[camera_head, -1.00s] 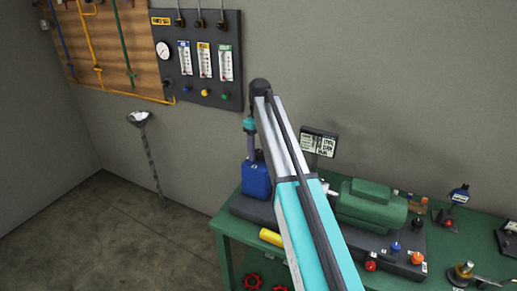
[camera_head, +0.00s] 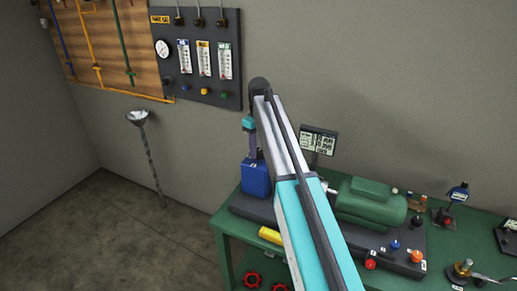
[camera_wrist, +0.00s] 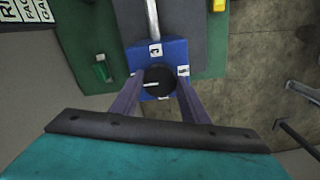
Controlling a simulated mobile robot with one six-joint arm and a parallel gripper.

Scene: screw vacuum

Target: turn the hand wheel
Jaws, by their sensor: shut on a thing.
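The hand wheel (camera_wrist: 158,82) is a round black wheel with a pale mark, on top of a blue box. The blue box (camera_head: 256,177) stands at the left end of the green bench and also shows under the wheel in the wrist view (camera_wrist: 153,52). My gripper (camera_wrist: 161,84) points down over the box, with its two dark purple fingers on either side of the wheel, shut on it. In the head view my gripper (camera_head: 253,153) is just above the box, and the wheel is too hidden there to make out.
A green motor (camera_head: 370,202) stands right of the box on the bench. A sign (camera_head: 319,141) stands behind my arm. A yellow cylinder (camera_head: 271,235) lies near the front edge. Red wheels (camera_head: 252,279) show below. A gauge panel (camera_head: 198,58) hangs on the wall. The floor at left is mostly clear.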

